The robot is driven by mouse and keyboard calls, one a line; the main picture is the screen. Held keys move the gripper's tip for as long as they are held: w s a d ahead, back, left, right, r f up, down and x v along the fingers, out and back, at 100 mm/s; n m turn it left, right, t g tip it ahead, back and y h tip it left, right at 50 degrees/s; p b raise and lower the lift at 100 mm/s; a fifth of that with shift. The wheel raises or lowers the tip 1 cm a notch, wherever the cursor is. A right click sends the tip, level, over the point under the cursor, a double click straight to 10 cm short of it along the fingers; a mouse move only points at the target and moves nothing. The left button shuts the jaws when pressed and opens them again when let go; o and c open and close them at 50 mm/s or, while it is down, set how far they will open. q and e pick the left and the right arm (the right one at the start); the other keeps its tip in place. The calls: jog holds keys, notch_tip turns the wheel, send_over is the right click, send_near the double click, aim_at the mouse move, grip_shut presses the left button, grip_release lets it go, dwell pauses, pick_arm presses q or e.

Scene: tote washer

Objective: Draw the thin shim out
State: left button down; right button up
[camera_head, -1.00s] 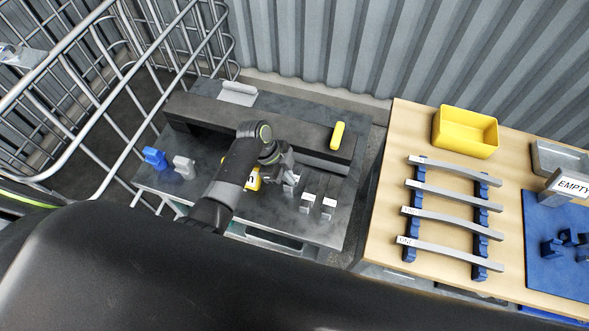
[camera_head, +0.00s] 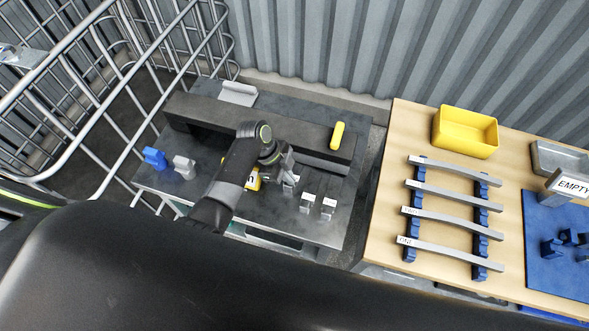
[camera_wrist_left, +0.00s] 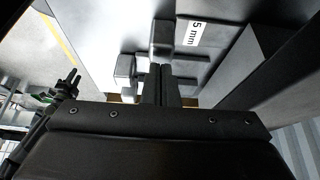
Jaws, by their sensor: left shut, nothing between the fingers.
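Several small grey pieces with white labels stand in a row on the dark bench in the head view; the two rightmost are a left one (camera_head: 307,203) and a right one (camera_head: 328,208). My left gripper (camera_head: 287,176) is just above the leftmost labelled piece, partly hiding it. In the left wrist view the fingers (camera_wrist_left: 160,84) are shut with nothing between them, close to a grey block (camera_wrist_left: 162,38) beside a "5 mm" label (camera_wrist_left: 193,33). Another grey block (camera_wrist_left: 125,68) is left of the fingers. I cannot tell which piece is the thin shim, nor whether the fingers touch anything.
A long dark beam (camera_head: 220,117) with a yellow piece (camera_head: 337,136) lies behind. Blue (camera_head: 155,158) and grey (camera_head: 184,166) pieces stand left. A wooden table (camera_head: 383,235) at right holds a yellow bin (camera_head: 465,132) and grey bars. A wire cage (camera_head: 118,75) borders the left.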

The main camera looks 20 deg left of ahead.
dwell(0.4)
pick_arm(q)
jog(key=shift+f, duration=0.25)
jog(key=shift+s+r, duration=0.1)
jog(key=shift+s, duration=0.05)
jog(key=shift+s+p, duration=0.7)
jog(key=shift+s, duration=0.15)
jog(key=shift+s+a+p, duration=0.1)
jog(key=shift+s+p, duration=0.95)
jog(key=shift+s, duration=0.5)
notch_tip(320, 180, up, 6)
jog(key=p, duration=0.3)
